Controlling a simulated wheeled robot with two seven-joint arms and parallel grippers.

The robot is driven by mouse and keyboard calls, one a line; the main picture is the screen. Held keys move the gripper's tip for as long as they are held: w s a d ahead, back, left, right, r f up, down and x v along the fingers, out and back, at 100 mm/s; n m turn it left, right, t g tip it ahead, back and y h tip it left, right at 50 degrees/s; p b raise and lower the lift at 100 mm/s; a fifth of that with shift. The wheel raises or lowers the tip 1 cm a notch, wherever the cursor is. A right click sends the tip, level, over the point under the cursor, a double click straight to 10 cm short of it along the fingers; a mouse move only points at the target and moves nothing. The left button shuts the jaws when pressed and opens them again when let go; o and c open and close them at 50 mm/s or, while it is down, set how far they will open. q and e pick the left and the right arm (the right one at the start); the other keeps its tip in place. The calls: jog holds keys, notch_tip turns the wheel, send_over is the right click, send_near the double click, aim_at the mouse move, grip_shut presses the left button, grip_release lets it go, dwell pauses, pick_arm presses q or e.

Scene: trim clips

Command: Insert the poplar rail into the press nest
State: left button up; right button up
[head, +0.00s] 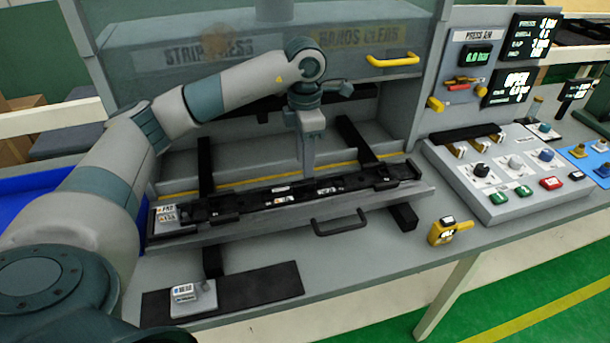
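The press nest (226,204) is a long black fixture on a grey sliding tray under the raised press guard. A long dark strip with small pale labels lies along it; it may be the poplar rail (352,183), but I cannot tell it clearly from the nest or say whether it is fully seated. My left gripper (309,172) reaches in from the left and points down at the middle of the strip, at or just above it. Its fingers show edge-on, so their opening and any grip are hidden. My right gripper is out of view.
The tray has a black front handle (340,222). A black mat (255,290) with a small grey labelled block (192,298) lies front left. A yellow device (450,230) stands right of the tray, before the control panel (510,175). The guard's yellow handle (392,60) hangs above.

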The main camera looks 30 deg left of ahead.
aim_at(305, 182)
pick_arm(q)
notch_tip(305, 182, up, 6)
jog(key=b, duration=0.1)
jog(key=shift+r+b, duration=0.25)
jog(key=shift+b, duration=0.15)
jog(key=shift+f, duration=0.1)
dwell(0.5)
